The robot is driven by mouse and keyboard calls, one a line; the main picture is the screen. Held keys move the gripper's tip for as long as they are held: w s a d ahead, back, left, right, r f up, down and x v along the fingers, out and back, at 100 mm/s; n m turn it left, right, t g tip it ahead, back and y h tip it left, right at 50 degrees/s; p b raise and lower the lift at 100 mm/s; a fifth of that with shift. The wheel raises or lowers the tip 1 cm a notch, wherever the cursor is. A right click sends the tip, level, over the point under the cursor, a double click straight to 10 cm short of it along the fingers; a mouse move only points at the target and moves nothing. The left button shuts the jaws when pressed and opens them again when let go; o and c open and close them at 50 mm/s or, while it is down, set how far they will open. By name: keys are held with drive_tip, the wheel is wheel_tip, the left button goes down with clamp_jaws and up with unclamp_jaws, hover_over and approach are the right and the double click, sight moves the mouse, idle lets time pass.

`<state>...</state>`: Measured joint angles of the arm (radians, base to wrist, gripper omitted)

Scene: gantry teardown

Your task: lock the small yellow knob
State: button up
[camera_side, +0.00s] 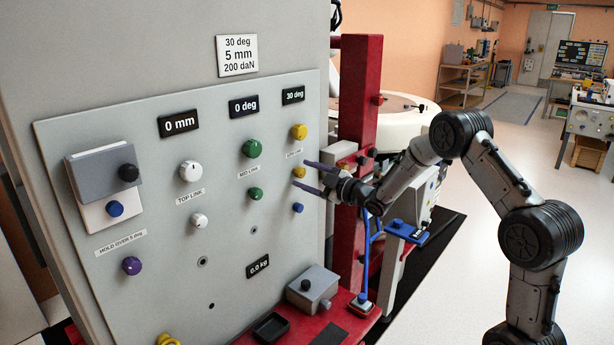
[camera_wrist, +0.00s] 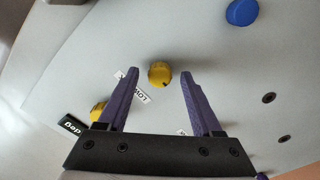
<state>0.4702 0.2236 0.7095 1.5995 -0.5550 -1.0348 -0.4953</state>
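The small yellow knob (camera_side: 299,172) sits on the grey control panel (camera_side: 222,220), in the right column below the large yellow knob (camera_side: 299,131). In the wrist view the small yellow knob (camera_wrist: 160,73) lies between my fingertips, with a dark mark on its lower right and a printed label beside it. My gripper (camera_side: 298,173) reaches in from the right with its purple fingers open, one above and one below the knob. A clear gap shows on both sides of the knob in the wrist view. I cannot tell how far the tips are from the panel.
A blue knob (camera_side: 298,208) is just below the small yellow one. Green knobs (camera_side: 255,193) are to the left. A "30 deg" display (camera_side: 293,95) is above. A red post (camera_side: 358,100) stands behind my gripper, and a grey box (camera_side: 313,288) sits on the red ledge below.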

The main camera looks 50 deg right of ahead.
drive_tip(key=s, duration=1.3)
drive_tip(key=shift+s, duration=0.4)
